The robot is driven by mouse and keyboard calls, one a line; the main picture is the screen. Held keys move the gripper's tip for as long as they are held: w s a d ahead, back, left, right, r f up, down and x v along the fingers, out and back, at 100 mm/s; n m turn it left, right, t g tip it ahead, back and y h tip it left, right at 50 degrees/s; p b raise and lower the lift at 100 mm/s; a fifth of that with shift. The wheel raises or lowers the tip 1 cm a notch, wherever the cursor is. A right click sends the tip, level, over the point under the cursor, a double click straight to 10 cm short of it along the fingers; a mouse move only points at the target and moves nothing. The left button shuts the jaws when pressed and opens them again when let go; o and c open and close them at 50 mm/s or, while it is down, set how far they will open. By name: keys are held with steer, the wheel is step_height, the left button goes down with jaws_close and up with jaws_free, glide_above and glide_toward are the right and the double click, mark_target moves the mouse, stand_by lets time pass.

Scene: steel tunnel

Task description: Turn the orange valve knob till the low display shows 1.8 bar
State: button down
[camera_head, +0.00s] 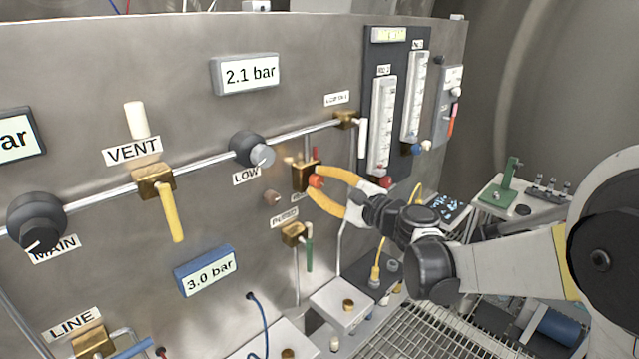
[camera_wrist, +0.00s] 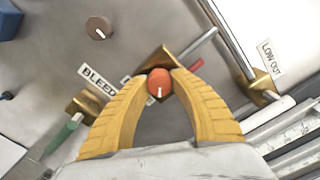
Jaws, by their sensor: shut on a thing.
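The orange valve knob (camera_head: 316,181) sits on a brass valve block (camera_head: 301,176) on the steel panel. My gripper (camera_head: 318,184) has its yellow fingers shut around the knob. In the wrist view the orange knob (camera_wrist: 160,83) shows between the two fingertips, with a short white mark on its face. A BLEED label (camera_wrist: 98,82) is beside it. A grey display (camera_head: 247,74) reads 2.1 bar; it hangs above the black knob labelled LOW (camera_head: 246,175). The fingers partly hide the brass block's label in the head view.
A green-handled valve (camera_head: 293,234) stands just below my gripper. Flow tubes (camera_head: 382,125) rise close to its right. A yellow-handled VENT valve (camera_head: 155,182) and a blue display (camera_head: 206,270) reading 3.0 bar are at left. A metal grating (camera_head: 425,335) lies below.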

steer(key=shift+n, duration=2)
steer(key=c, duration=1.1)
jaws_free()
steer(key=shift+o, duration=0.2)
steer(key=shift+d, duration=0.1)
steer(key=v, duration=1.2)
steer(key=shift+s, duration=0.1)
